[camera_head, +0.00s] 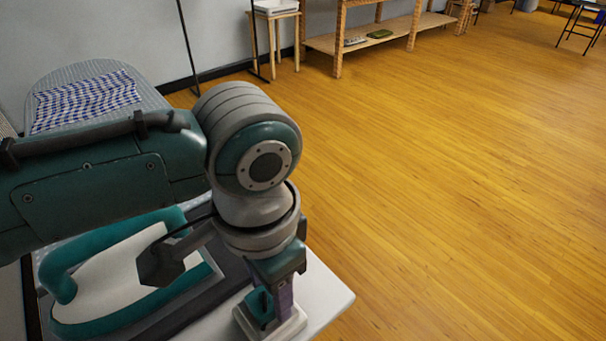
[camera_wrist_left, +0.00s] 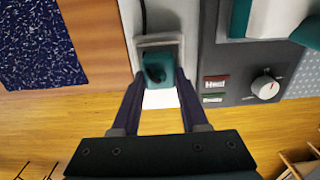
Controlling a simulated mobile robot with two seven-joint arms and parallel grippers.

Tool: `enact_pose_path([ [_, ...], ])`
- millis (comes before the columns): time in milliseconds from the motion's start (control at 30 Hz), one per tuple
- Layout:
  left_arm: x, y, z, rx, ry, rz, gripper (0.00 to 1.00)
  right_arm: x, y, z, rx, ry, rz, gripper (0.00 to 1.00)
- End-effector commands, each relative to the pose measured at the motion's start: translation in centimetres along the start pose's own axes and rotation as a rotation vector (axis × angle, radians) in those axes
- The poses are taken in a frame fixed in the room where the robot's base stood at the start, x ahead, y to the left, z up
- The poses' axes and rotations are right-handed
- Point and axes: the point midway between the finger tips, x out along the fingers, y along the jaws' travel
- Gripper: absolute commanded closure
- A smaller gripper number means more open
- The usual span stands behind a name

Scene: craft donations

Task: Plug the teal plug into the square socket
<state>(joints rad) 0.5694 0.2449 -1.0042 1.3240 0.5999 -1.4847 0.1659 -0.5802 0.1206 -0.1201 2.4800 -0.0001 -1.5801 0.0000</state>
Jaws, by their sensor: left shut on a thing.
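My left gripper (camera_head: 272,297) points down at the front right corner of the table and is shut on the teal plug (camera_head: 260,306). In the left wrist view the teal plug (camera_wrist_left: 155,72) sits between the two dark fingers, with a dark cord near its top. The square socket (camera_head: 288,326) is a pale grey block on the table, directly below the plug. In the left wrist view its raised frame (camera_wrist_left: 158,39) shows behind and above the plug. The plug overlaps the socket; I cannot tell how deep it sits. My right gripper is not in view.
A teal and white press (camera_head: 115,275) on a dark base stands left of the socket. In the left wrist view its base has a dial (camera_wrist_left: 265,87) and a "Heat" label. A blue patterned cloth (camera_head: 87,100) lies behind my arm. The wooden floor (camera_head: 450,180) right is clear.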

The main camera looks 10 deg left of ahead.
Motion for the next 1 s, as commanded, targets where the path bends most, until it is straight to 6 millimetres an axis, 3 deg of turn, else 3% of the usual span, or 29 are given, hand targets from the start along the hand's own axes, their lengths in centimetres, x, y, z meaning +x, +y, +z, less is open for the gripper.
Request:
enact_pose_path([
  [33,0.1,0.0,0.0,0.000,0.000,0.000,0.54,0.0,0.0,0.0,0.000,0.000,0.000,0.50],
  [333,0.0,0.0,0.0,0.000,0.000,0.000,0.21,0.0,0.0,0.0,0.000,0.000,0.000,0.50],
  [667,-0.6,0.0,-0.1,0.000,0.002,0.000,0.21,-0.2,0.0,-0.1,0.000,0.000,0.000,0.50],
  [1000,-6.7,0.0,-0.1,0.001,0.005,0.000,0.21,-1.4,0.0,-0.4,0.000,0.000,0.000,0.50],
])
